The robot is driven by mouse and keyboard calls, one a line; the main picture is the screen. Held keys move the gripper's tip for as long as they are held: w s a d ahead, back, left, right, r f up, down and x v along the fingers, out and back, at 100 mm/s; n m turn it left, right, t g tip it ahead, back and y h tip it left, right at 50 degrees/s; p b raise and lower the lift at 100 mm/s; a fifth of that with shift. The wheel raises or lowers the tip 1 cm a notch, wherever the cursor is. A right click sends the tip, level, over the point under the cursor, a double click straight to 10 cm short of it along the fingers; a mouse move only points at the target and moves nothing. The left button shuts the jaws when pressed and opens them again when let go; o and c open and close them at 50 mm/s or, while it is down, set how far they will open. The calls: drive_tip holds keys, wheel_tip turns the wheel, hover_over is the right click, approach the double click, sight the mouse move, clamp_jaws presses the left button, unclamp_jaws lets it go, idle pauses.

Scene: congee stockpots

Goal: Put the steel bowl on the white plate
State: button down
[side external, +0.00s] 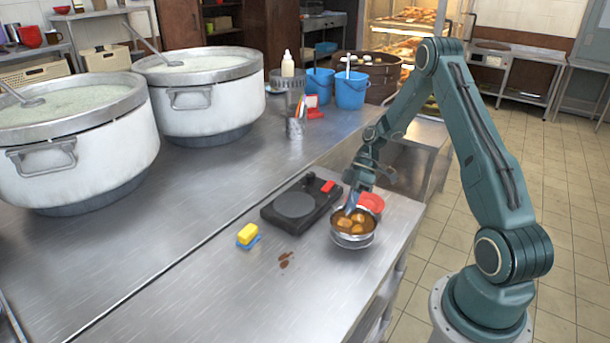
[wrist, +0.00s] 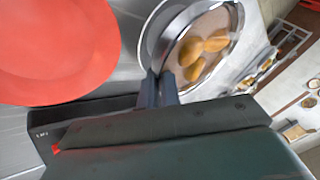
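The steel bowl (side external: 340,234) holds brown food with several yellow-orange pieces and stands near the right edge of the steel counter. It also shows in the wrist view (wrist: 233,15), at the upper middle. My gripper (side external: 350,208) reaches down to the bowl's far rim. In the wrist view its two fingers (wrist: 159,78) are close together with the bowl's rim between them, so it looks shut on the rim. I cannot make out a white plate clearly in either view. Whether something lies under the bowl is hard to tell.
A red round dish (side external: 371,202) lies just behind the bowl; it fills the upper left of the wrist view (wrist: 55,45). A black device with a round top (side external: 296,205) is left of the bowl.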

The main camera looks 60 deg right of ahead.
drive_tip(key=c, duration=1.5)
unclamp_jaws()
drive_tip(key=shift+f, duration=0.1)
drive_tip(key=shift+c, duration=0.2)
drive_tip(key=shift+c, duration=0.4)
drive_tip(key=shift+c, duration=1)
drive_tip(key=shift+d, duration=0.15)
drive_tip(key=shift+v, duration=0.85)
drive_tip(key=shift+d+r, duration=0.35)
drive_tip(key=shift+r, duration=0.25)
drive_tip(key=shift+d+r, duration=0.2)
drive_tip(key=shift+r, duration=0.1)
